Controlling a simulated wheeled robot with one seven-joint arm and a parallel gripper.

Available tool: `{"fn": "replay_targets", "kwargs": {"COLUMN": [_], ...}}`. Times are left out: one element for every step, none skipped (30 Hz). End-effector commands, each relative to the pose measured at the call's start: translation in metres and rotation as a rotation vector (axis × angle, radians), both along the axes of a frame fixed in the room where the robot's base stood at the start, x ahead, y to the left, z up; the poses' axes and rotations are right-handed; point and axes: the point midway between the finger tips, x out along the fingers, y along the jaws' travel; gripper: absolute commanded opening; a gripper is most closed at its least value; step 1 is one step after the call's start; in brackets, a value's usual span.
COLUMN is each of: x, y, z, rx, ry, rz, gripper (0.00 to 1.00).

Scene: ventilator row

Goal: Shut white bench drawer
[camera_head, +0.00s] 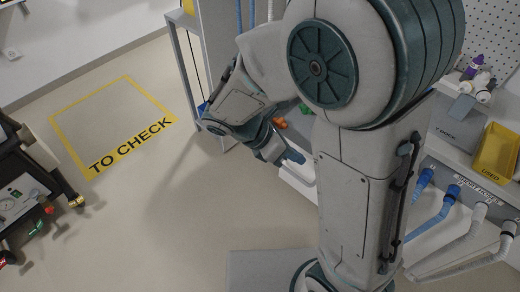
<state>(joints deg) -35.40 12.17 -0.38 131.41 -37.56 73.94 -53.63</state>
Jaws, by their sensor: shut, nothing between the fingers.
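My gripper (294,158) is in the middle of the picture, at the end of my bent arm, with its fingers shut and empty. The white bench drawer (297,183) shows as a pale edge sticking out just below and beside the fingertips. My arm hides most of the drawer and the bench front behind it. I cannot tell whether the fingers touch the drawer, or how far it stands out. Small orange and green items (281,124) show just above the gripper, partly hidden by my arm.
A grey shelf frame (187,75) stands behind my forearm. At right, a bench holds a yellow bin (497,152), with blue and white hoses (447,200) hanging below. A dark cart (25,190) stands at left. The floor around the yellow "TO CHECK" square (112,118) is clear.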

Motion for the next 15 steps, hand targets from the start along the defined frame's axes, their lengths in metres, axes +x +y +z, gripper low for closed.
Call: {"fn": "replay_targets", "kwargs": {"x": [0.005,0.009,0.013,0.016,0.02,0.023,0.026,0.028,0.032,0.033,0.035,0.036,0.037,0.037,0.037], "y": [0.011,0.016,0.024,0.031,0.037,0.047,0.054,0.062,0.073,0.082,0.091,0.103,0.112,0.12,0.131], "z": [-0.02,-0.026,-0.035,-0.041,-0.048,-0.056,-0.063,-0.07,-0.079,-0.087,-0.094,-0.104,-0.11,-0.117,-0.125], "rx": [-0.068,-0.108,-0.163,-0.206,-0.249,-0.309,-0.355,-0.404,-0.468,-0.519,-0.571,-0.638,-0.689,-0.739,-0.801], "ry": [0.074,0.116,0.17,0.212,0.254,0.307,0.348,0.388,0.439,0.479,0.518,0.565,0.6,0.634,0.673], "rz": [0.114,0.178,0.262,0.324,0.385,0.464,0.523,0.58,0.653,0.708,0.76,0.824,0.868,0.91,0.958], "gripper": [0.0,0.0,0.0,0.0,0.0,0.0,0.0,0.0,0.0,0.0,0.0,0.0,0.0,0.0,0.0]}}
